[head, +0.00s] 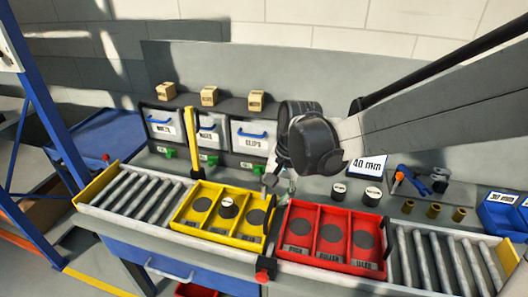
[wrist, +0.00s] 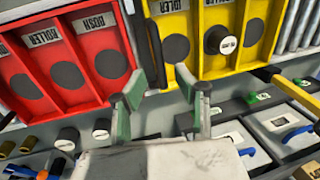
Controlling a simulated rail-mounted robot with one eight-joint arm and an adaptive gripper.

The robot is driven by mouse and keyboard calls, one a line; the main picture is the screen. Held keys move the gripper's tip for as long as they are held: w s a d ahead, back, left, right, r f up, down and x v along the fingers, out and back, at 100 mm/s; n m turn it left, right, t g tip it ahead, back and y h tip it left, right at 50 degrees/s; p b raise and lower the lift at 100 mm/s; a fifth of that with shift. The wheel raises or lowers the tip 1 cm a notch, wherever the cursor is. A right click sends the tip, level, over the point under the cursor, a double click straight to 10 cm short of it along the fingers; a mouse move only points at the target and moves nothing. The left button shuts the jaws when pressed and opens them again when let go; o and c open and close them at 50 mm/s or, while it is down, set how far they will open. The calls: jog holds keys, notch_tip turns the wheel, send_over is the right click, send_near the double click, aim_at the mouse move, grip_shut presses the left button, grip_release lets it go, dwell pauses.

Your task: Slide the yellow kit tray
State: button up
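The yellow kit tray (head: 213,236) lies on the roller conveyor left of centre in the head view. It has three compartments with dark round spots, and a dark cylinder with a white top (head: 228,207) stands in the middle one. In the wrist view the tray (wrist: 236,73) is at upper right. My gripper (head: 281,187) is at the tray's back right corner, near the gap beside the red tray (head: 318,262). In the wrist view its two fingers (wrist: 158,92) are spread, with a dark upright bar (wrist: 155,48) beyond them. I cannot tell whether they touch the tray.
Bare rollers (head: 140,194) lie left of the yellow tray, with a yellow post (head: 192,140) at the back edge. More rollers (head: 445,258) lie right of the red tray. Labelled bins (head: 250,136) and loose cylinders (head: 372,196) stand behind. A red block (head: 265,269) is at the front rail.

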aim_at(271, 205)
jog(key=shift+w+a+f, duration=0.1)
jog(key=shift+a+f, duration=0.05)
jog(key=shift+f, duration=0.75)
jog(key=shift+a+f, duration=0.15)
jog(key=shift+f, duration=0.7)
grip_shut()
